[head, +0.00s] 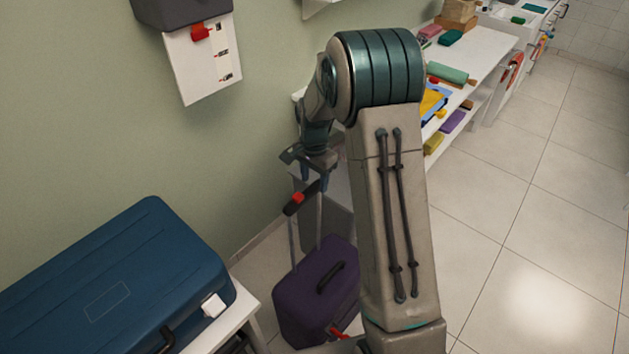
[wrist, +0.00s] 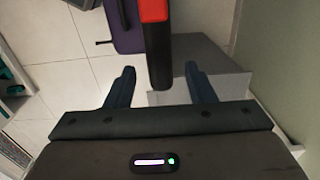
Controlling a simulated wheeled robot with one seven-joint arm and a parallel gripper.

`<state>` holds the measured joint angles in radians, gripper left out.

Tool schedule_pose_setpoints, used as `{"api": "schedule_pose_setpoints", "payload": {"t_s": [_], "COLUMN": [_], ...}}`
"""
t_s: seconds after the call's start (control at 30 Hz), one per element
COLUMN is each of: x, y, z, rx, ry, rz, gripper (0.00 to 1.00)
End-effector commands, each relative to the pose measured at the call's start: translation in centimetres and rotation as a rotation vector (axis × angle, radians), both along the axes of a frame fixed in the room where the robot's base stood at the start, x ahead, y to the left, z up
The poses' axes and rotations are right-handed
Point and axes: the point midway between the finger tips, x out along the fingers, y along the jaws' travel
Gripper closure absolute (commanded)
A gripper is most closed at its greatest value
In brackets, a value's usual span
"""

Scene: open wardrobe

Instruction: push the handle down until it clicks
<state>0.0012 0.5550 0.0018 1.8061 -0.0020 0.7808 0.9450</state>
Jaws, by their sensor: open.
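The handle (head: 294,204) is a black grip with a red part, on top of two raised grey poles. The poles rise from a purple suitcase (head: 315,292) standing on the floor by the wall. My gripper (head: 316,174) points down just above the right end of the handle, with its fingers apart and nothing held. In the wrist view the handle's black end (wrist: 157,62) lies between the two open fingertips (wrist: 159,72), with its red part at the top edge. I cannot tell if a finger touches it. The purple suitcase (wrist: 124,28) shows beyond the handle.
A blue case (head: 110,275) lies on a white bench at the left. A white panel with a dark box (head: 195,60) hangs on the wall. A white shelf unit (head: 485,55) with folded cloths stands behind my arm. The tiled floor at the right is clear.

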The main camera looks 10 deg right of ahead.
Motion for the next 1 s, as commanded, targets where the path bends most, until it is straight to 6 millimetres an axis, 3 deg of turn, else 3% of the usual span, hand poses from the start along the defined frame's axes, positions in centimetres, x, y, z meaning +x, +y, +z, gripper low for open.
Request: {"api": "schedule_pose_setpoints", "payload": {"t_s": [0.2,0.47,0.5,0.67,0.87,1.0], "x": [0.0,0.0,0.0,0.0,0.0,0.0], "y": [0.0,0.0,0.0,0.0,0.0,0.0], "z": [-1.7,-1.9,-1.9,-1.8,-2.1,-3.4], "rx": [0.001,0.0,0.0,0.0,0.0,0.0], "ry": [0.001,0.0,0.0,0.0,0.0,0.0], "rz": [0.0,0.0,0.001,0.001,0.001,0.002], "gripper": [0.51,0.51,0.54,0.98,1.0,1.0]}}
